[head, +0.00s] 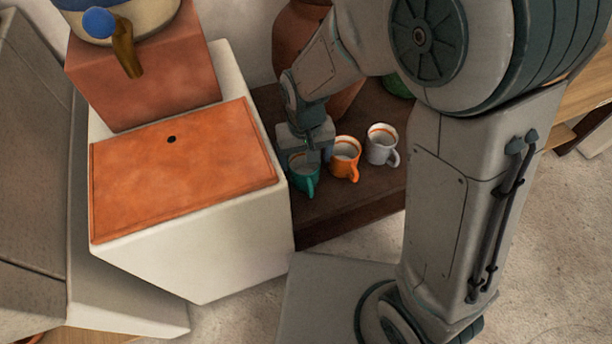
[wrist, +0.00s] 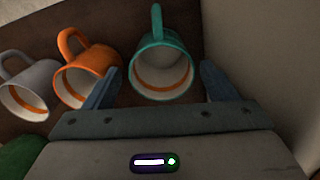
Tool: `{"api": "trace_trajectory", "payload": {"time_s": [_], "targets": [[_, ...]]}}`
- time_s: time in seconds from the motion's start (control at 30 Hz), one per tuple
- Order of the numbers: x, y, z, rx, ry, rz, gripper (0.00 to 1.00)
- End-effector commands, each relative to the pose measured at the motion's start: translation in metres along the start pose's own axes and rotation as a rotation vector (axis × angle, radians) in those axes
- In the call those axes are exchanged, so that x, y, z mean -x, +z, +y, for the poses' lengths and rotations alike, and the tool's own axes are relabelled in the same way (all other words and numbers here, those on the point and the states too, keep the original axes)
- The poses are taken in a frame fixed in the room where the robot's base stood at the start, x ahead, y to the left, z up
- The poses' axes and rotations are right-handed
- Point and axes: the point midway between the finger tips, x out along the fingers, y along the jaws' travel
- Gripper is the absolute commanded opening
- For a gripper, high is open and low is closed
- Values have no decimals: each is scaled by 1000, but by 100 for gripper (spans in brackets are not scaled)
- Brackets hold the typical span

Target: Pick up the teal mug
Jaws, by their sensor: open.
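The teal mug (head: 304,181) stands on a low dark wooden surface (head: 350,206), close to the side of a white block. In the wrist view the teal mug (wrist: 163,68) shows its pale inside with an orange band, and its handle points away from my gripper. My gripper (head: 308,150) is over the mug in the head view and partly covers it. In the wrist view my gripper (wrist: 158,84) is open, with one blue-grey finger on each side of the mug. I cannot tell whether either finger touches it.
An orange mug (head: 345,157) stands just right of the teal one, and a grey-white mug (head: 382,145) stands beyond it. The white block (head: 200,262) with an orange top (head: 185,165) rises close on the left. A large brown vase (head: 297,35) stands behind.

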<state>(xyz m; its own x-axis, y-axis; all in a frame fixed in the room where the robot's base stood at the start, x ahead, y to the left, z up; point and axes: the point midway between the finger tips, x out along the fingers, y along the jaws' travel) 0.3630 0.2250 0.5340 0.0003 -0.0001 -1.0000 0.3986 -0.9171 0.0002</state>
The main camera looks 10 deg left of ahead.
Motion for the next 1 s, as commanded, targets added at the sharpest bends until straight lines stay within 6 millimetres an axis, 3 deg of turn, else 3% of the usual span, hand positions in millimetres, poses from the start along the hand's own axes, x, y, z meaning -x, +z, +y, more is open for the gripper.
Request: {"api": "trace_trajectory", "payload": {"time_s": [0.03, 0.17, 0.43, 0.57, 0.6, 1.0], "targets": [[-13, -1, -1, 1, 1, -2, 80], [-30, -1, -1, 1, 0, -1, 80], [-32, -1, -1, 0, 0, 0, 80], [-32, -1, -1, 0, 0, 0, 46], [-32, -1, -1, 0, 0, 0, 43], [-25, -2, -1, 0, 0, 1, 43]]}}
